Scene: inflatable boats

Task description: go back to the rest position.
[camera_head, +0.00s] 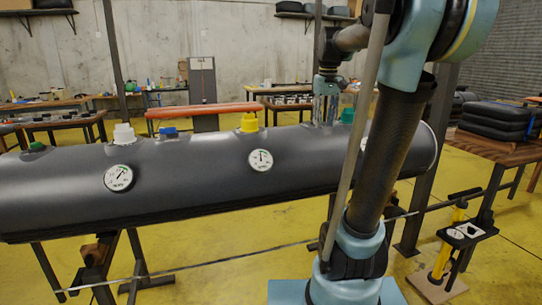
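My arm rises from its light-blue base at the lower right and bends over the dark grey inflatable tube (205,175). My gripper (326,112) points down at the tube's top side, between the yellow valve and a green one. Its fingers are small and partly merge with the background, so I cannot tell whether they are open or touch the tube. No held thing is visible. On the tube are a white valve (124,133), a blue valve (169,132), a yellow valve (249,123), a green valve (347,116), and pressure gauges (118,178) (261,160).
The tube rests on dark stands (135,262). A yellow foot pump (447,250) stands at the right. Stacked dark folded pieces (493,120) lie on a wooden table (495,150). An orange tube (205,110) and workbenches stand behind. Yellow floor shows at the lower left.

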